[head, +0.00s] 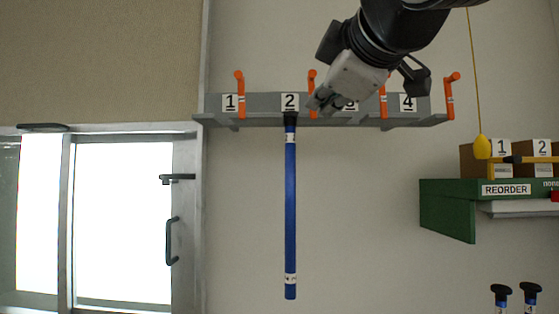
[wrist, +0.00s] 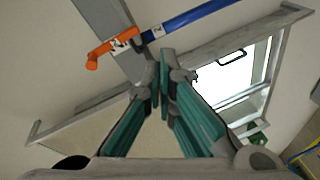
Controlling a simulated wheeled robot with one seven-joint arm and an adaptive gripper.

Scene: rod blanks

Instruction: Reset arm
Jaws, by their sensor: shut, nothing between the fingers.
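My gripper (head: 318,100) is up in front of the grey rack (head: 260,121), between labels 2 and 3, partly covering label 3. In the wrist view its teal-padded fingers (wrist: 163,85) come together with nothing between them. A blue rod (head: 291,210) hangs straight down from the rack under label 2, to the left of my gripper and apart from it in the head view. The rod also shows at the top of the wrist view (wrist: 200,17).
Orange pegs (head: 240,92) stick out along the rack. At right are a green shelf (head: 448,210) with numbered boxes (head: 533,155), a yellow pull cord (head: 482,146) and two black-topped rods (head: 501,291). A glazed door (head: 120,220) is at left. The wall below the rack's right half is clear.

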